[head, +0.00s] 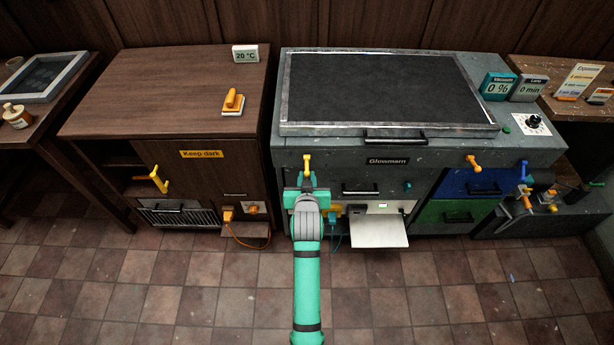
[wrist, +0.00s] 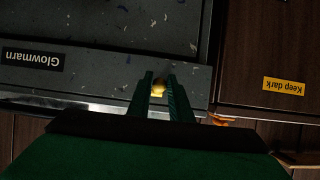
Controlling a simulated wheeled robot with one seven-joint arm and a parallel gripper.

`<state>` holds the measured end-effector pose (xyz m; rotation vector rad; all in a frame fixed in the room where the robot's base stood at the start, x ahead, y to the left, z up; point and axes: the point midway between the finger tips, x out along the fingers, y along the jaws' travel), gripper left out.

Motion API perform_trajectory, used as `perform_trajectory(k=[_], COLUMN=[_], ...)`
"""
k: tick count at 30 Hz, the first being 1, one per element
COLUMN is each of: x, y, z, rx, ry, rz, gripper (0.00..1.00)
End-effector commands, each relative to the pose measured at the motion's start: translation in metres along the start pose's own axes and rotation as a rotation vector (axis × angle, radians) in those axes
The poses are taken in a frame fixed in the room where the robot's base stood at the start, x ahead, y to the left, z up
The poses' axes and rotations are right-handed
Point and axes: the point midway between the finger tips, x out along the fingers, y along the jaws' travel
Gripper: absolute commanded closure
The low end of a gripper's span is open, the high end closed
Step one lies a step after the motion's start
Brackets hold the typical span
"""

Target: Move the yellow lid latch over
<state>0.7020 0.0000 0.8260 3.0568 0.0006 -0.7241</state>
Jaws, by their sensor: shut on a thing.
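The yellow lid latch (head: 307,161) stands upright on the front left of the grey Glowmarn unit, below its lid (head: 383,88). My gripper (head: 306,181) is at the latch from the front and shut on it. In the wrist view the latch (wrist: 158,88) shows as a small yellow piece between the two fingers of my gripper (wrist: 161,80). The fingers hide part of it. The dark lid lies flat and closed on the unit.
A wooden "Keep dark" cabinet (head: 170,110) with a yellow handle (head: 158,180) stands to the left. A white shelf (head: 378,231) juts out low, right of my arm. The tiled floor in front is clear.

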Motion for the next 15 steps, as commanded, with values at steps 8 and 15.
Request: perform_trajectory(k=[8,15], x=[0.0023,0.0049], y=[0.0014,0.0015], z=[0.0053,0.0075], rx=[0.000,0.000], ry=[-0.006,-0.006], rz=[0.002,0.003], gripper=[0.94,0.94])
